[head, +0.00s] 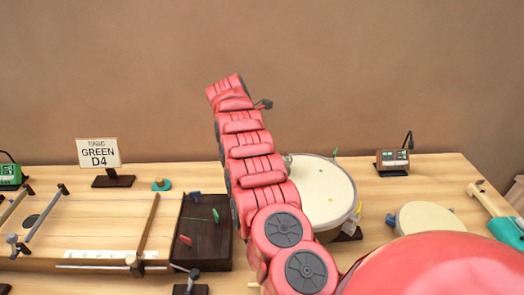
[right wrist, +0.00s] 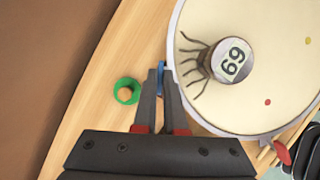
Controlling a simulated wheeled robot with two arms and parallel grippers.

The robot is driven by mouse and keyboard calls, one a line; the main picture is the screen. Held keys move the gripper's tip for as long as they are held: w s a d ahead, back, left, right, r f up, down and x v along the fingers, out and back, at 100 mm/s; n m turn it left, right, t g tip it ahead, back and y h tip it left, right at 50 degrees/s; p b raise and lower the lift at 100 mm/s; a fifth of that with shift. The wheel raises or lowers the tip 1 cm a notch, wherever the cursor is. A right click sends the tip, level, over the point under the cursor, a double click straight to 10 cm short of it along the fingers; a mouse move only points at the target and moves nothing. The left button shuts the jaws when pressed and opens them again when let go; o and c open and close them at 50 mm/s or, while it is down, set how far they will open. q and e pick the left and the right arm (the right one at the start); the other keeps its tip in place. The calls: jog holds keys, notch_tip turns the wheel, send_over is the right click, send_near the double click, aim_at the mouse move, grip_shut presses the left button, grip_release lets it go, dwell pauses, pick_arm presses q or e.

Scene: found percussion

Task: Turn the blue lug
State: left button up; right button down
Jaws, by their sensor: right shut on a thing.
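The blue lug (right wrist: 161,72) is a small blue piece at the rim of a round cream drum (right wrist: 240,90) in the right wrist view. My right gripper (right wrist: 161,78) is shut on it, with the dark fingertips on either side of the lug, so only a sliver of blue shows. In the head view the drum (head: 322,192) stands behind my red arm, which covers its left side. My right gripper and the blue lug cannot be made out there. My left gripper is in neither view.
A green ring with a tan knob (right wrist: 126,92) lies beside the gripper. A "GREEN D4" sign (head: 100,153), a stringed board (head: 90,225) and a small device (head: 392,160) also stand on the table.

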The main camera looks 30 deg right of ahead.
jog(key=shift+w+r, duration=0.1)
jog(key=c, duration=1)
grip_release()
jog(key=p+v, duration=0.8)
jog(key=v, duration=0.9)
jog(key=shift+r, duration=0.15)
